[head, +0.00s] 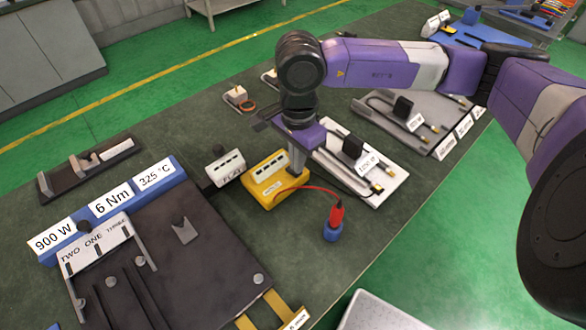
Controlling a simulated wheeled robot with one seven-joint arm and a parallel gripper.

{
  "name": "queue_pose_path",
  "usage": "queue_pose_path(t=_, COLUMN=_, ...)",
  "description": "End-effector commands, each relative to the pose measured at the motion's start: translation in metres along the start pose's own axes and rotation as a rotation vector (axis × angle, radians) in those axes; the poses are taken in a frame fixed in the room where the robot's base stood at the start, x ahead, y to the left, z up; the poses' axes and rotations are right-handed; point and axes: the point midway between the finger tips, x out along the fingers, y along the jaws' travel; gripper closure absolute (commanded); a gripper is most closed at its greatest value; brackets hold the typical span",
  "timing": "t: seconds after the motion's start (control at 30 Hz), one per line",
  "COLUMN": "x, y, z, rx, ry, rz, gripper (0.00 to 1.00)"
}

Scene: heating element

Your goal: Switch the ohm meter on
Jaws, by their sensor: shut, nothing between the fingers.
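The ohm meter appears to be the yellow box (268,192) in the middle of the dark table, with a white labelled top too small to read. A red cable runs from it to a red probe that stands on a blue round base (332,234) to its right. My gripper (298,172) points down at the right edge of the yellow box, shut and empty. Its fingertips are close to the box; I cannot tell whether they touch it. No switch on the box can be made out, and part of its right side is hidden by the gripper.
A blue-edged fixture (187,192) fills the left front. Bare table lies in front of the box.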

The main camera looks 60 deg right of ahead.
Motion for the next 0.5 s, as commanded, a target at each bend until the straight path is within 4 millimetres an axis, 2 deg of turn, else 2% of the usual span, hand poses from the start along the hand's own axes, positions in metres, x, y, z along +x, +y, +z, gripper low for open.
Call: queue_pose_path(t=0.5, x=0.0065, y=0.0000, z=0.0001, rx=0.000, ry=0.000, rz=0.000, gripper=1.00)
